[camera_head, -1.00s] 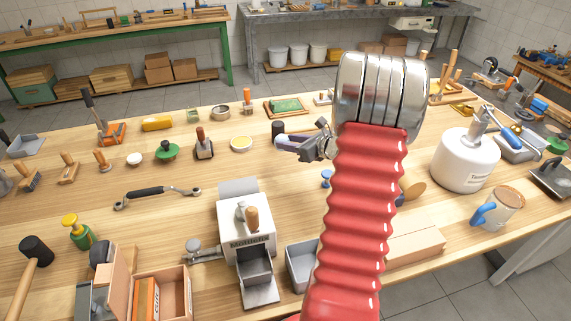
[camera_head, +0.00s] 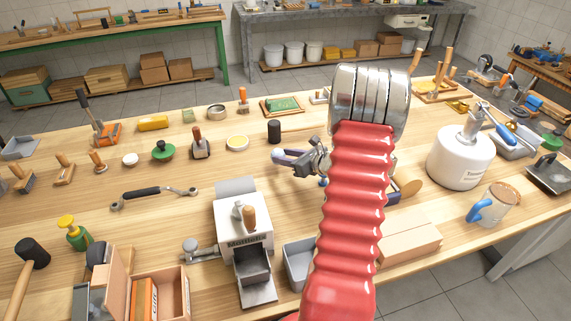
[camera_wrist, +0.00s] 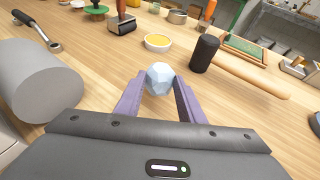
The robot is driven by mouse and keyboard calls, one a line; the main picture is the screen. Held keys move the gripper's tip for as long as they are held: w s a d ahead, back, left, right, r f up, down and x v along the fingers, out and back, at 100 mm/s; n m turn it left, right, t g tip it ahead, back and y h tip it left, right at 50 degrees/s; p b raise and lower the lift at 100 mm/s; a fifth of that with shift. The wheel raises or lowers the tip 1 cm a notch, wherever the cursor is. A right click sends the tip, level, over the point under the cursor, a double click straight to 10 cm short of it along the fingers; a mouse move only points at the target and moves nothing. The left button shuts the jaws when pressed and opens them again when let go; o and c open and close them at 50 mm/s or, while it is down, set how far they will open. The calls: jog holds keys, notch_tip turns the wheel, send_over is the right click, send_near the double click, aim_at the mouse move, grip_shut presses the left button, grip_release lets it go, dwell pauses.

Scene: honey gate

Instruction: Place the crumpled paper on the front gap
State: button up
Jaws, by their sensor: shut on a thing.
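The crumpled paper (camera_wrist: 160,78) is a small, pale blue-white, faceted ball. In the wrist view my gripper (camera_wrist: 160,88) is shut on it, with a purple finger on either side. A grey-white machine (camera_head: 243,212) with a lettered front and an open metal chute (camera_head: 254,272) stands nearer, lower left of my gripper. I cannot tell which opening is the front gap.
A black mallet head (camera_head: 274,131) and a yellow-filled dish (camera_head: 237,143) lie beyond my gripper. A ratchet wrench (camera_head: 153,195) lies left. A grey bin (camera_head: 297,265) and cardboard box (camera_head: 410,243) flank my arm. Bare wood lies between wrench and dish.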

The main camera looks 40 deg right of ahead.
jog(key=shift+f, duration=1.7)
jog(key=shift+f, duration=0.1)
jog(key=o, duration=1)
jog(key=shift+s, duration=0.1)
jog(key=shift+s+r, duration=0.25)
jog(key=shift+s, duration=0.05)
jog(key=v, duration=1)
jog(key=shift+s+d+r, duration=0.1)
jog(key=shift+r, duration=0.05)
jog(key=shift+s+r, duration=0.15)
jog(key=shift+s, duration=0.3)
